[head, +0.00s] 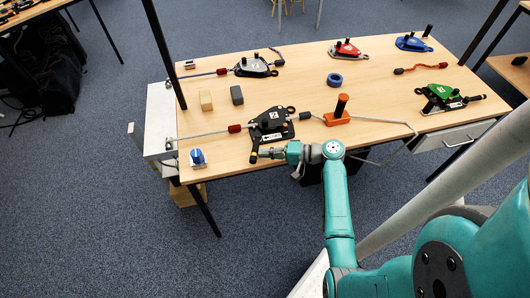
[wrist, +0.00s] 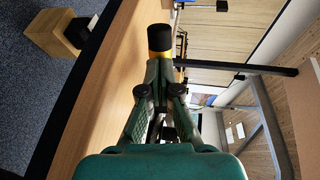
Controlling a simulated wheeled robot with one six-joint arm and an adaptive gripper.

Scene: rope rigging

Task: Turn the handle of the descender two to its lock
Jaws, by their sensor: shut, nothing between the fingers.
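A black descender (head: 271,122) lies on the near part of the table, with a rope through it; I cannot read a number on it. Its handle (head: 254,153), black with a yellow band, points toward the table's near edge. In the wrist view the handle's end (wrist: 160,40) stands straight ahead of the fingers. My gripper (head: 266,153) is beside the handle's end, low over the near edge. In the wrist view its fingers (wrist: 160,72) are together, with their tips at or just short of the yellow band; I cannot tell whether they touch.
Grey (head: 256,68), red (head: 347,50), blue (head: 412,43) and green (head: 440,95) devices lie farther off. The table middle is mostly clear.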

